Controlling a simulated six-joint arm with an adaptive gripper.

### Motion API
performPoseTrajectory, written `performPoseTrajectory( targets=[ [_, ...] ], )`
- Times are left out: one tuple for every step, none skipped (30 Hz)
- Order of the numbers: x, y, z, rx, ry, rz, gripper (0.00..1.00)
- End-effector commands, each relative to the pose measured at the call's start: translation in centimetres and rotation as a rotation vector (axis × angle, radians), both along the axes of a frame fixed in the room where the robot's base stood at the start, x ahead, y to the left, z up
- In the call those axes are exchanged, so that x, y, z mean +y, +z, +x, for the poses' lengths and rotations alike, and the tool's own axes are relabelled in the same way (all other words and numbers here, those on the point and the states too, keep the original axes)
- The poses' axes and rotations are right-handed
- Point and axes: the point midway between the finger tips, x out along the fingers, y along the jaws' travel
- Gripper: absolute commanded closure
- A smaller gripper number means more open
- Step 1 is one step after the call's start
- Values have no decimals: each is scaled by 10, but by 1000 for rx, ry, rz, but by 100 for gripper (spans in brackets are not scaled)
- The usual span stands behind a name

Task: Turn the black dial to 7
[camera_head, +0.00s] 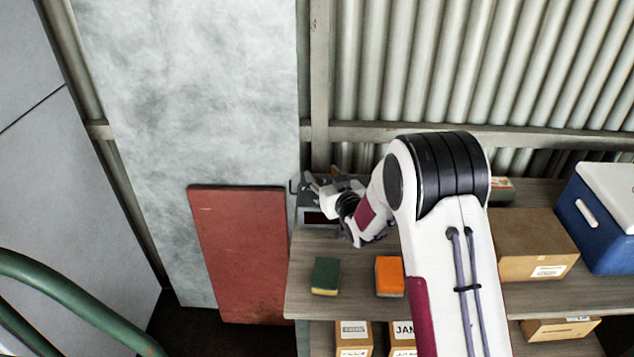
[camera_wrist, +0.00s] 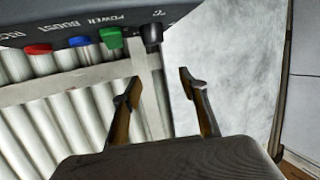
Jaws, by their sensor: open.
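The black dial (camera_wrist: 152,36) sticks out from the edge of a dark control panel (camera_wrist: 60,22) at the top of the wrist view, next to a green button (camera_wrist: 111,38). A "°C" label is printed near it, upside down. No numbers or pointer on the dial can be made out. My gripper (camera_wrist: 158,84) is open and empty. Its fingertips are apart from the dial, which shows above the gap between them. In the head view my gripper (camera_head: 320,182) is over a grey device (camera_head: 308,214) at the shelf's left end and hides much of it; the dial cannot be made out there.
Blue (camera_wrist: 79,41) and red (camera_wrist: 38,49) buttons sit along the panel beside the green one. On the shelf (camera_head: 345,300) are a green sponge (camera_head: 325,273), an orange block (camera_head: 389,276), a cardboard box (camera_head: 534,243) and a blue cooler (camera_head: 597,225). A red board (camera_head: 240,255) leans at left.

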Motion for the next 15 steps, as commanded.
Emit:
performPoseTrajectory(
  targets=[
    [-2, -7, -4, 33, -1, -12, 57],
    [-2, -13, -7, 53, -2, -20, 57],
    [-3, -20, -10, 78, -2, -28, 57],
    [-4, -24, -11, 93, -2, -33, 57],
    [-5, -28, -13, 106, -3, -37, 57],
    [-5, -31, -14, 118, -4, -41, 57],
    [-6, -33, -14, 125, -5, -42, 57],
    [-6, -34, -15, 131, -5, -45, 57],
    [-6, -36, -15, 136, -7, -46, 57],
    [-6, -36, -16, 138, -7, -45, 57],
    [-6, -36, -16, 139, -7, -46, 57],
    [-6, -36, -16, 139, -7, -45, 57],
    [-6, -36, -16, 138, -7, -45, 57],
    [-6, -36, -16, 138, -7, -45, 57],
    [-6, -36, -16, 138, -7, -45, 57]
  ],
)
